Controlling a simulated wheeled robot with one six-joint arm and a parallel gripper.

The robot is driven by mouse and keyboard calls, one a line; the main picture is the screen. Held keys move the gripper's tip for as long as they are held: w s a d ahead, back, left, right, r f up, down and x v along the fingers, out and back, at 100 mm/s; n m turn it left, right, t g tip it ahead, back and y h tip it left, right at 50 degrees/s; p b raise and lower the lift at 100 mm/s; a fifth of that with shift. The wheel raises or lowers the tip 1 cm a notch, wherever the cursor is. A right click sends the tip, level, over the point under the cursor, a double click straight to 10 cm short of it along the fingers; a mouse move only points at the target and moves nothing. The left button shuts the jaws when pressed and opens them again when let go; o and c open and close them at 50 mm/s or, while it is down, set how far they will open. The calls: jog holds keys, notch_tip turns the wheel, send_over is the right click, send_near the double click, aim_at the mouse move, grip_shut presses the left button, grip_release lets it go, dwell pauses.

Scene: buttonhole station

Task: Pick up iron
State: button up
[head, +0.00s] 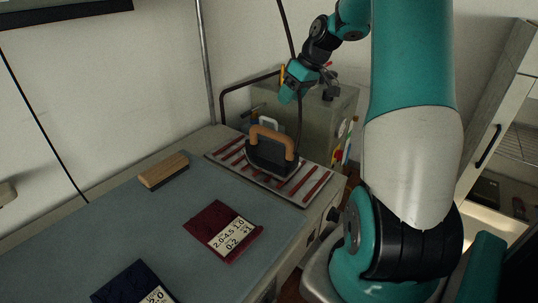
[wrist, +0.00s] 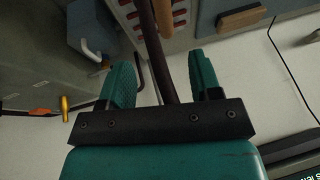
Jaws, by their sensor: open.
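The iron (head: 270,156) has a dark body and an orange-brown handle. It stands on a pale rest with red strips (head: 296,190) at the back of the table in the head view. My gripper (head: 293,88) is above and behind the iron, apart from it. In the wrist view my gripper (wrist: 160,62) is open, with its two teal fingers spread. A dark cord passes between or behind the fingers there, and the orange-brown handle (wrist: 168,16) shows at the top edge. Most of the iron's body is out of that view.
A grey-green boxy unit (head: 325,118) stands behind the rest. A wooden-backed brush or block (head: 163,170), a dark red cloth with a label (head: 213,222) and a dark blue one (head: 125,287) lie on the blue-grey mat (head: 150,222). A dark cord hangs near the gripper.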

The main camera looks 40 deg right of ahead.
aim_at(268, 132)
jog(key=p+x, duration=0.1)
jog(key=x, duration=0.8)
jog(key=shift+a+f+p, duration=0.1)
jog(key=shift+p, duration=0.2)
jog(key=shift+p+x, duration=1.05)
jog(key=shift+x, duration=1.7)
jog(key=shift+w+a, duration=0.15)
grip_shut()
jog(key=shift+w+r, duration=0.1)
jog(key=shift+r, duration=0.2)
